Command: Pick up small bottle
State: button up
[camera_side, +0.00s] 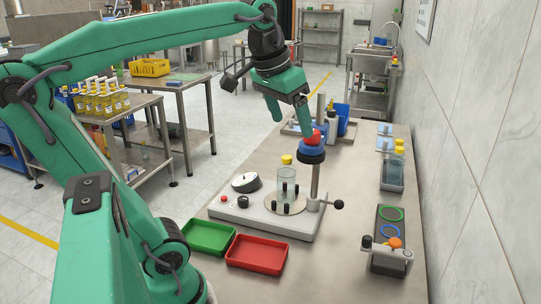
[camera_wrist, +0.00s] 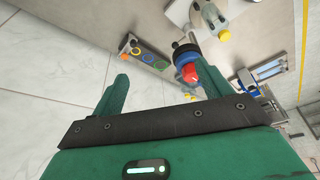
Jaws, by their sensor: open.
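My gripper (camera_side: 290,114) is open and empty, pointing down above the far part of the bench, close to the red and blue head of the capping stand (camera_side: 311,148). In the wrist view its two green fingers (camera_wrist: 165,88) are spread, with nothing between them.
A clear cylinder (camera_side: 287,180) stands on the stand's plate. A green tray (camera_side: 210,236) and a red tray (camera_side: 256,253) lie in front. The ring feeder (camera_side: 390,240) and a grey bin (camera_side: 392,178) line the wall. Bench space right of the stand is clear.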

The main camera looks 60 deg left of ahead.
jog(key=w+a+n+g, duration=0.2)
jog(key=w+a, duration=0.4)
jog(key=a, duration=0.2)
jog(key=n+g, duration=0.2)
jog(key=n, duration=0.1)
send_over(287, 157)
notch_tip(287, 157, down, 3)
jog(key=shift+h, duration=0.3)
jog(key=shift+w+a+f, duration=0.1)
jog(key=shift+a+f, duration=0.05)
jog(key=shift+f, duration=2.25)
jog(key=shift+f, duration=0.1)
jog(key=shift+f, duration=4.55)
jog(key=shift+f, duration=3.1)
